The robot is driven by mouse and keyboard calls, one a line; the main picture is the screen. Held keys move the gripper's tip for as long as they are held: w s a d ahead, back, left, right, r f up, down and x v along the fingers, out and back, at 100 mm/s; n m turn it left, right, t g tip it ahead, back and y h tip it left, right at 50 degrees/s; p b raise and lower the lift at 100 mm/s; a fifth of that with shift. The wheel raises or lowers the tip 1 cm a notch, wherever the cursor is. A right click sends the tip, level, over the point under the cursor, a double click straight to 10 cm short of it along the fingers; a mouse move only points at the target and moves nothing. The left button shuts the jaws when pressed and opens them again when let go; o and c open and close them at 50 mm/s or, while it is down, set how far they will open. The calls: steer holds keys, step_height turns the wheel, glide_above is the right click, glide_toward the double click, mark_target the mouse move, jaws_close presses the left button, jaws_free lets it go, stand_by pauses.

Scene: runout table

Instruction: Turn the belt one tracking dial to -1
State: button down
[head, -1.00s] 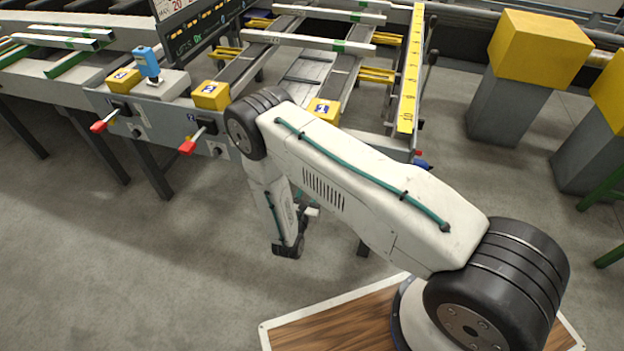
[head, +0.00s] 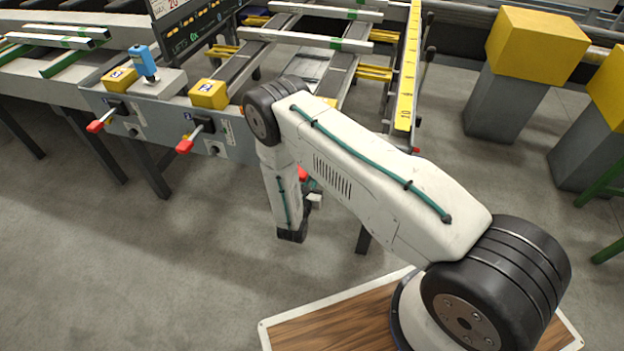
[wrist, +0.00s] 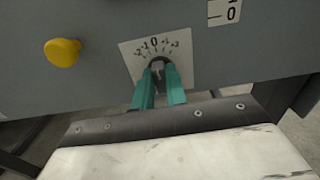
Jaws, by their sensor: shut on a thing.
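In the wrist view, the tracking dial (wrist: 158,70) is a small dark round knob on a white scale plate (wrist: 184,66) fixed to a grey panel. The scale has small numbers in an arc with 0 at the top middle. My gripper (wrist: 159,80) has two teal fingers, one on each side of the knob, shut on it. The knob is partly hidden by the fingers, and I cannot tell which mark it points to. In the head view, my arm hides the dial and most of the gripper; a bit of teal (head: 312,185) shows beside the wrist.
A yellow knob (wrist: 63,52) sits left of the dial in the wrist view. In the head view, red-tipped levers (head: 185,146) stick out from the table front at left. Yellow-topped grey posts (head: 535,48) stand at right. Open floor lies front left.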

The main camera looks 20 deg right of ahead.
steer(key=n, duration=0.3)
steer(key=shift+a+n, duration=0.1)
steer(key=shift+n, duration=0.3)
steer(key=c, duration=1.4)
jaws_free()
steer(key=shift+c, duration=0.2)
steer(key=v, duration=0.7)
steer(key=shift+s+a, duration=0.2)
steer(key=shift+s, duration=0.05)
